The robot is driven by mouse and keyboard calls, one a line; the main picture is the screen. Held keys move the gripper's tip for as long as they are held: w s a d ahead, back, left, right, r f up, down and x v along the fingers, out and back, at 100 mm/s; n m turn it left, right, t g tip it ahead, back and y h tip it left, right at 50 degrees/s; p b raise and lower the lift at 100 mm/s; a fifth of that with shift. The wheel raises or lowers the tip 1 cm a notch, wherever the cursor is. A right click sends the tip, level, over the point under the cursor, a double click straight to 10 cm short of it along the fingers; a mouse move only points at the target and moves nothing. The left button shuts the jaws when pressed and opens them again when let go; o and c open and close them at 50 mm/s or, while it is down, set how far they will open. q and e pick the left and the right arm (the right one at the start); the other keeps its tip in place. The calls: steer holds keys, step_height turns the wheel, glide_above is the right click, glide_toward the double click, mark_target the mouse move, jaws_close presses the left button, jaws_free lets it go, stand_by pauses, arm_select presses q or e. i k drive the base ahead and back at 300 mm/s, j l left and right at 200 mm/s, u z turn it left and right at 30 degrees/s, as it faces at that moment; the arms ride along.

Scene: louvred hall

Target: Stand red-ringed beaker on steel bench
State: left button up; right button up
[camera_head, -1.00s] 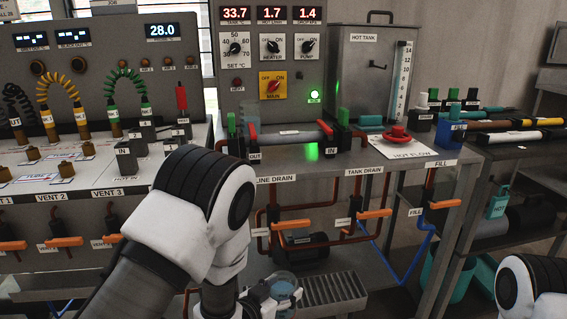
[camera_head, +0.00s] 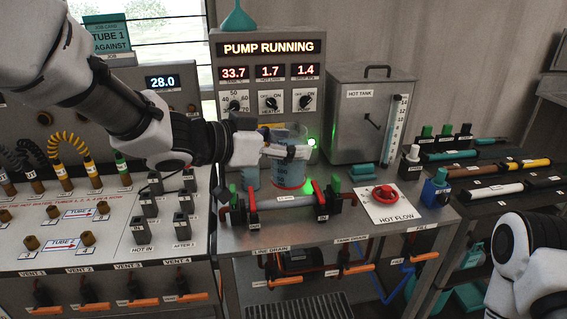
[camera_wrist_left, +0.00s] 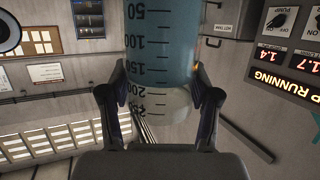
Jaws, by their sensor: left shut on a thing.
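The red-ringed beaker (camera_head: 290,174) is clear, holds blue liquid and shows a red band near its base. My left gripper (camera_head: 287,152) is shut on its upper part, and it looks upright. In the left wrist view the beaker (camera_wrist_left: 158,50) fills the gap between the fingers, its scale upside down. The beaker is over the steel bench (camera_head: 350,228), behind the pipe with red valve blocks. I cannot tell whether its base touches the bench. My right gripper is out of view; only part of my right arm shows at lower right.
The pipe (camera_head: 285,201) lies in front. The hot tank (camera_head: 365,125) stands behind right, and the hot flow card with its red valve (camera_head: 385,193) lies at right.

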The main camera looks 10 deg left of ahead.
mark_target(309, 180)
steer(key=i, duration=1.25)
